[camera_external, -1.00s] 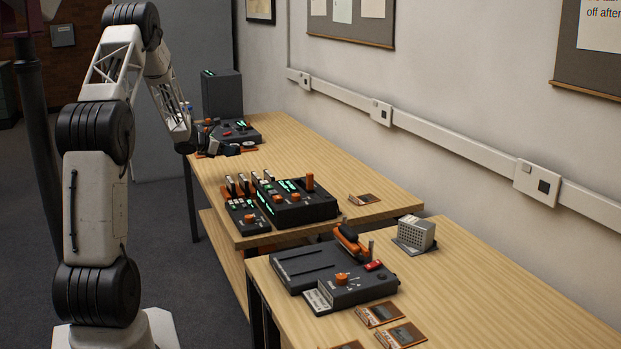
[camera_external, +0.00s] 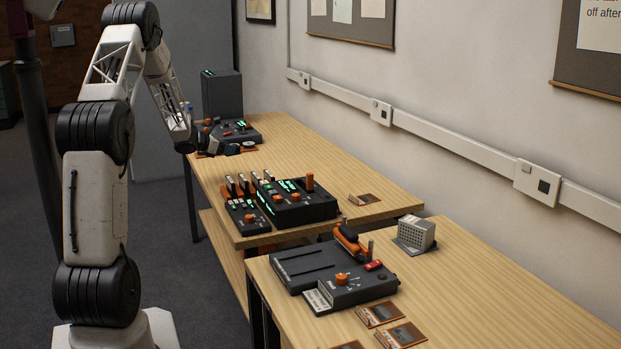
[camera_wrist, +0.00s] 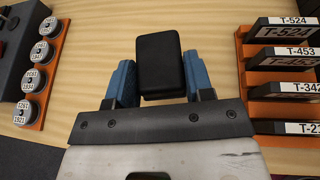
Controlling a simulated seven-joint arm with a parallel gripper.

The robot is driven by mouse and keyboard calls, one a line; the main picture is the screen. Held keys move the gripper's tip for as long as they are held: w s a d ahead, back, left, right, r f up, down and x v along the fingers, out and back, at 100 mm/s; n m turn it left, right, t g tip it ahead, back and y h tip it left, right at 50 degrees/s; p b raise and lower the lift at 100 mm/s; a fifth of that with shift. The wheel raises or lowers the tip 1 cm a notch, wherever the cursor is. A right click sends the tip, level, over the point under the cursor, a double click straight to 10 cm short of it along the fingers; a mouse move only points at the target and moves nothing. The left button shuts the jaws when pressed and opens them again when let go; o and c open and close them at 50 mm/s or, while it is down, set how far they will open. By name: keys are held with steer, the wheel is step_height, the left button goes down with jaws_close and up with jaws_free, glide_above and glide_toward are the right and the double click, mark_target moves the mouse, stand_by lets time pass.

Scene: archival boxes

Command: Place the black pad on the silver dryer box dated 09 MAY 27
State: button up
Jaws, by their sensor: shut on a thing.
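The black pad (camera_wrist: 160,62) is a dark block with rounded edges, between the two blue fingertips of my gripper (camera_wrist: 159,80) in the wrist view. My gripper is shut on it, above the wooden table. In the external view my gripper (camera_external: 205,146) is low over the far end of the far table, where the pad is too small to make out. A silver box with a gridded face (camera_external: 416,233) stands on the near table, far from my gripper. Its date cannot be read.
In the wrist view, an orange rack of labelled black cartridges (camera_wrist: 284,90) is at right, and an orange strip of round canisters (camera_wrist: 38,80) at left. Dark consoles stand on the far table (camera_external: 296,204) and near table (camera_external: 333,277). The near table's right side is clear.

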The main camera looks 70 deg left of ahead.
steer(key=r, duration=0.8)
steer(key=shift+w+d+r, duration=0.15)
steer(key=shift+w+d, duration=0.05)
steer(key=shift+d, duration=0.05)
steer(key=w+d+m+h, duration=0.25)
steer(key=w+d, duration=0.45)
steer(key=d, duration=0.4)
steer(key=w+d+m+g+h, duration=0.1)
steer(key=w+d+m+h, duration=0.15)
steer(key=w+d, duration=0.6)
steer(key=w+d+m+h, duration=0.2)
steer(key=w+d+h, duration=0.15)
steer(key=d, duration=0.95)
steer(key=w+d+m+g+h, duration=0.1)
steer(key=d+m+g+h, duration=0.25)
steer(key=d, duration=1.65)
steer(key=w+d+m+g+h, duration=0.1)
steer(key=d+m+g+h, duration=0.3)
steer(key=d, duration=1.7)
steer(key=shift+m+t+y, duration=0.25)
steer(key=shift+t+y, duration=0.1)
steer(key=shift+y, duration=0.45)
steer(key=shift+a+f, duration=0.15)
steer(key=shift+f, duration=1.2)
steer(key=shift+a+f, duration=0.1)
steer(key=shift+f, duration=1.2)
glide_above(412, 219)
steer(key=shift+s+d+f, duration=0.1)
steer(key=shift+s+f, duration=0.05)
steer(key=shift+f, duration=0.55)
